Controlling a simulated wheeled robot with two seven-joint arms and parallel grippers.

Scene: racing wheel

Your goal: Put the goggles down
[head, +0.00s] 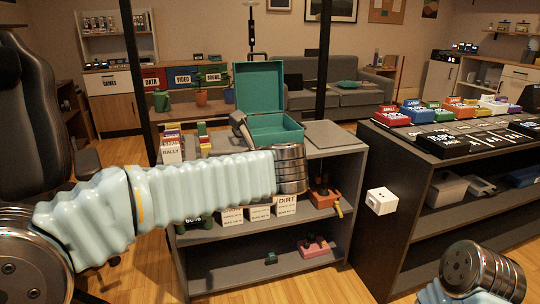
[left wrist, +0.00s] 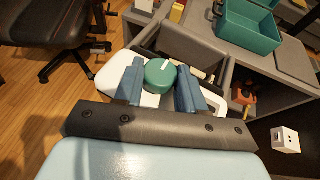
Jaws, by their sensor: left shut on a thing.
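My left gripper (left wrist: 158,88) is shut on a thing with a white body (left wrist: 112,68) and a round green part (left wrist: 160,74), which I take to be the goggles. The green part sits between the two blue fingers, and grey bands or edges show behind it. In the head view my left arm hides the gripper; a grey curved piece (head: 239,122) shows above the arm's end, beside the open green case. My right gripper is out of view; only part of that arm shows at bottom right.
An open green case (head: 276,127) stands on a grey shelf unit (head: 335,138); its top is bare right of the case. It also shows in the left wrist view (left wrist: 250,28). A white cube (head: 380,201) is before the dark right-hand shelf. A black chair (head: 35,100) stands left.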

